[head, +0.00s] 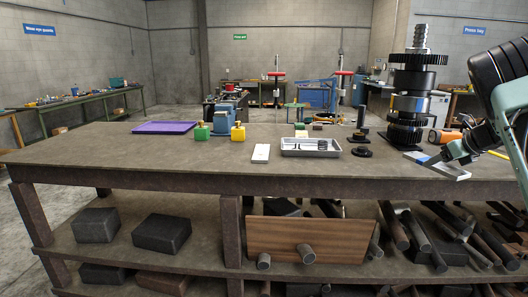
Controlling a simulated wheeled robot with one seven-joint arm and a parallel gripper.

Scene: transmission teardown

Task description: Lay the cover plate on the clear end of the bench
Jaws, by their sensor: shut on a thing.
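The cover plate, a flat light grey-blue piece (452,173), is at the right end of the bench, in front of the foot of the gear stack. My gripper (458,153) comes in from the right and is shut on the plate, partly hiding it. I cannot tell whether the plate touches the bench top or is just above it. The bench (75,148) has a wide bare area at its left end.
A tall gear stack (413,104) stands close behind the plate. Dark round parts (362,151) sit beside the tray.

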